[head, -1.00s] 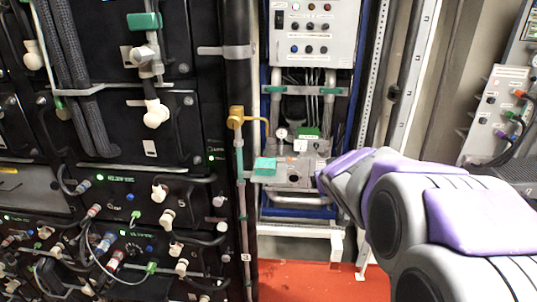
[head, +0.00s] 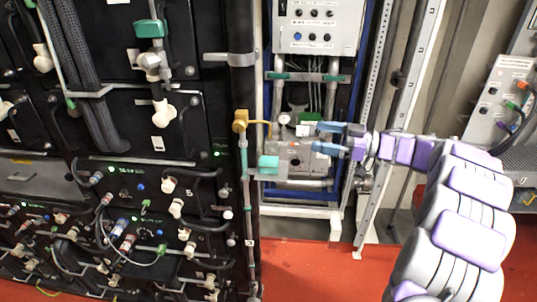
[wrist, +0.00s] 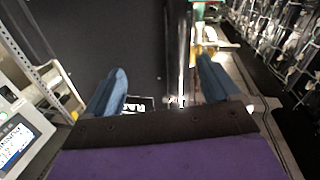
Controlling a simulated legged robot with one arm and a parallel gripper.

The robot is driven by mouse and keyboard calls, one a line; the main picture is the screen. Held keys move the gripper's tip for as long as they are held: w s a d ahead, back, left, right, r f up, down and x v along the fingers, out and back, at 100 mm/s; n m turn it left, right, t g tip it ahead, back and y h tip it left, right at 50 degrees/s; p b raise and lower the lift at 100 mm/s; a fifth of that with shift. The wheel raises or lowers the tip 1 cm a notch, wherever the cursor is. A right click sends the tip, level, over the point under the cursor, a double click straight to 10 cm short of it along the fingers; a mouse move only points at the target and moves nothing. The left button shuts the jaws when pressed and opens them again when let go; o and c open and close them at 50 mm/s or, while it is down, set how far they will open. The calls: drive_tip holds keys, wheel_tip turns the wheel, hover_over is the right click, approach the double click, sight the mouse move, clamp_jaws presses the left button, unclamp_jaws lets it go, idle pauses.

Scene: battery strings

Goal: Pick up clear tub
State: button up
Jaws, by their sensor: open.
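I cannot make out a clear tub in either view. My gripper (head: 321,138) is at the end of my extended purple and grey arm, in front of the grey equipment panel in the middle of the head view. Its two blue fingers point left and stand apart, with nothing seen between them. In the wrist view my gripper (wrist: 162,78) also shows two spread blue fingers, over a dark surface, with no object held.
A black battery rack (head: 120,190) with cables and white fittings fills the left. A grey control box (head: 318,28) hangs above the panel. A yellow pipe fitting (head: 241,121) and a teal block (head: 268,162) stand left of my gripper. The red floor (head: 310,270) looks open.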

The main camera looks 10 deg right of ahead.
drive_tip(key=s+d+f+g+y, duration=0.1)
drive_tip(key=s+d+f+g, duration=0.15)
drive_tip(key=s, duration=0.25)
approach(269, 150)
drive_tip(key=a+r, duration=0.1)
drive_tip(key=a, duration=0.3)
drive_tip(key=shift+a+r+n+g+b, duration=0.1)
drive_tip(key=shift+a+n+g+b, duration=0.25)
drive_tip(key=shift+a+n, duration=0.1)
drive_tip(key=shift+s+x, duration=0.1)
drive_tip(key=shift+x, duration=1.25)
drive_tip(key=shift+s+x, duration=0.15)
drive_tip(key=shift+x, duration=1.2)
drive_tip(key=shift+r, duration=0.15)
drive_tip(key=shift+d, duration=0.2)
drive_tip(key=c, duration=0.4)
drive_tip(key=shift+a, duration=0.1)
drive_tip(key=c, duration=0.7)
drive_tip(key=shift+c, duration=0.2)
